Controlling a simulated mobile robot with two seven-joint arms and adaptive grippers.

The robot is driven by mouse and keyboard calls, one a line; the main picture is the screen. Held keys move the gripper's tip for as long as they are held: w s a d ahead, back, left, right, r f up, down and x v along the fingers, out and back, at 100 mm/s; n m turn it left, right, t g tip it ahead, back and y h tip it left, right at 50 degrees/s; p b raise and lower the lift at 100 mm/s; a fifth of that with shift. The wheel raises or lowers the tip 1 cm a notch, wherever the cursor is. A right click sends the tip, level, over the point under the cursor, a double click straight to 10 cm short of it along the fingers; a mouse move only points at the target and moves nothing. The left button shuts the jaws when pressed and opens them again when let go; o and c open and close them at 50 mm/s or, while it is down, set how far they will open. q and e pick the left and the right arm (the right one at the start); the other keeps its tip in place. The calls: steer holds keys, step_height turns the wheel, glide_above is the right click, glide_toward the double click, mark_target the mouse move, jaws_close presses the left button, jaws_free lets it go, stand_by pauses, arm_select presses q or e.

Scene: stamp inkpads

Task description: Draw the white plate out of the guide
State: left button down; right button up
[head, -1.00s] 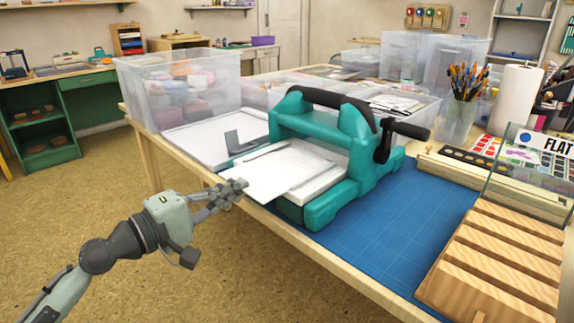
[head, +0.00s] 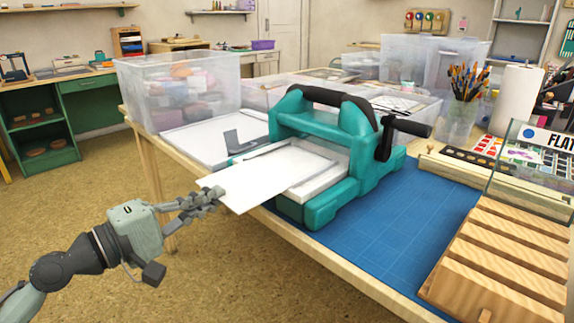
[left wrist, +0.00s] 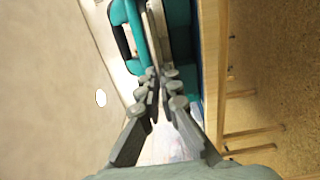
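The white plate (head: 258,183) sticks out of the front of the teal press (head: 345,130). Its far part lies over the press's pale bed (head: 325,180), and its near part overhangs the table edge. My left gripper (head: 212,194) is shut on the plate's near left corner. In the left wrist view the fingers (left wrist: 160,84) close around the plate's thin edge, with the teal press (left wrist: 178,18) beyond. The guide is most likely the slot along the press bed; how much plate is still inside it is hard to tell. My right gripper is not in view.
A black crank (head: 405,130) juts from the press's right side. A blue mat (head: 385,230) and a slotted wooden rack (head: 500,265) lie to the right. A clear bin (head: 180,90) and a white tray (head: 195,140) stand behind left. The floor before the table is clear.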

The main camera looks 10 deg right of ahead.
arm_select(q)
steer(key=b+v, duration=0.3)
steer(key=v, duration=0.2)
steer(key=shift+s+a, duration=0.1)
steer(key=shift+a, duration=0.1)
stand_by(0.3)
step_height(320, 180, up, 4)
steer(key=p, duration=0.4)
stand_by(0.4)
